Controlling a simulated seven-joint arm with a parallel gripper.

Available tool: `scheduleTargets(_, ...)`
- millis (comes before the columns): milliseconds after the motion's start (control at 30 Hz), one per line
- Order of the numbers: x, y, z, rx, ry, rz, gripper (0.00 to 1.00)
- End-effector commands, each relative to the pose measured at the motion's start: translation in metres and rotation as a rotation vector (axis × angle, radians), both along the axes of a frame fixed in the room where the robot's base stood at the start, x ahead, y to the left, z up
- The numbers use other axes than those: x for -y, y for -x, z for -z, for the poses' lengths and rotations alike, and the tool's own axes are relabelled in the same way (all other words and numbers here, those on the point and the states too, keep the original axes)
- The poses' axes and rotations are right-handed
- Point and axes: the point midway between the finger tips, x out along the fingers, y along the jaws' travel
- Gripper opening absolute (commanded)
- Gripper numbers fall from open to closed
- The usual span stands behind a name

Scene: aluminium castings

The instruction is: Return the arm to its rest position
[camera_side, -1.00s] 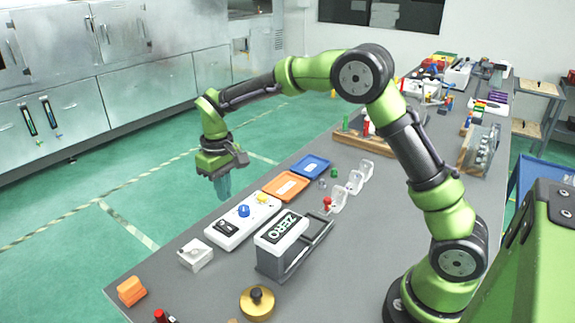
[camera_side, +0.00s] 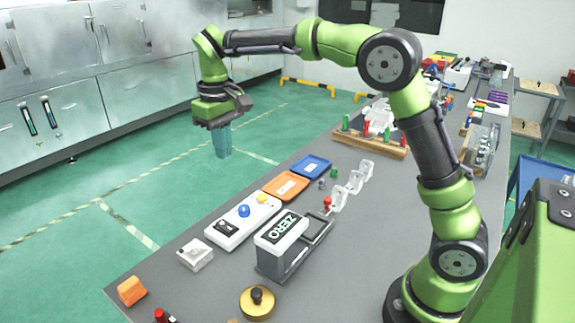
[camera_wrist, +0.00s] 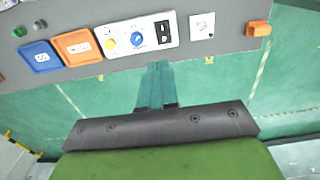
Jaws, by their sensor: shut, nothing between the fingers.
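My green arm reaches from its base at the lower right out over the left edge of the bench in the side view. My gripper (camera_side: 222,153) points straight down, with its teal fingers together and nothing between them. It hangs clear of the bench, above and behind the white control box. In the wrist view my gripper (camera_wrist: 157,68) also shows its fingers together, pointing toward the bench edge, with green floor behind them.
On the bench (camera_side: 215,284) stand a white control box (camera_side: 228,233) with knobs, an orange tray (camera_side: 286,186), a blue tray (camera_side: 312,167), a ZERO box (camera_side: 282,230), a white block (camera_side: 195,255), an orange block (camera_side: 131,291) and a brass disc (camera_side: 257,303). Open air surrounds my gripper.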

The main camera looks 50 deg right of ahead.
Motion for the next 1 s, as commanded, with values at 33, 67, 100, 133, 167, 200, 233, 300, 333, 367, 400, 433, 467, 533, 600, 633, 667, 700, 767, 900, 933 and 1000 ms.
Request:
scheduleTargets(33,0.000,0.000,0.000,0.000,0.000,0.003,0.00)
scheduleTargets(67,0.000,-0.001,0.000,0.005,0.002,0.007,0.00)
scheduleTargets(100,0.001,-0.004,0.000,0.017,0.004,0.011,0.00)
scheduleTargets(133,0.001,-0.004,0.003,0.022,0.003,0.017,0.00)
scheduleTargets(167,0.001,-0.004,0.010,0.020,0.002,0.020,0.00)
scheduleTargets(200,0.000,0.000,0.017,0.020,-0.003,0.028,0.00)
scheduleTargets(233,0.000,0.004,0.019,0.027,-0.007,0.034,0.00)
scheduleTargets(300,0.001,0.017,0.019,0.056,-0.027,0.055,0.00)
scheduleTargets(333,0.001,0.025,0.018,0.072,-0.036,0.065,0.00)
scheduleTargets(367,0.002,0.033,0.016,0.090,-0.048,0.077,0.00)
scheduleTargets(400,0.003,0.045,0.013,0.117,-0.065,0.095,0.00)
scheduleTargets(433,0.003,0.055,0.011,0.138,-0.077,0.109,0.00)
scheduleTargets(467,0.004,0.064,0.009,0.159,-0.089,0.121,0.00)
scheduleTargets(533,0.006,0.087,0.005,0.208,-0.121,0.157,0.00)
scheduleTargets(600,0.007,0.111,0.002,0.261,-0.151,0.193,0.00)
scheduleTargets(633,0.008,0.122,0.002,0.283,-0.163,0.207,0.00)
scheduleTargets(667,0.009,0.132,0.001,0.306,-0.176,0.223,0.00)
scheduleTargets(700,0.010,0.145,0.001,0.335,-0.192,0.242,0.00)
scheduleTargets(767,0.011,0.165,0.003,0.380,-0.214,0.270,0.00)
scheduleTargets(900,0.014,0.203,0.008,0.473,-0.256,0.319,0.00)
scheduleTargets(933,0.014,0.209,0.009,0.489,-0.263,0.326,0.00)
scheduleTargets(1000,0.015,0.221,0.010,0.520,-0.275,0.335,0.00)
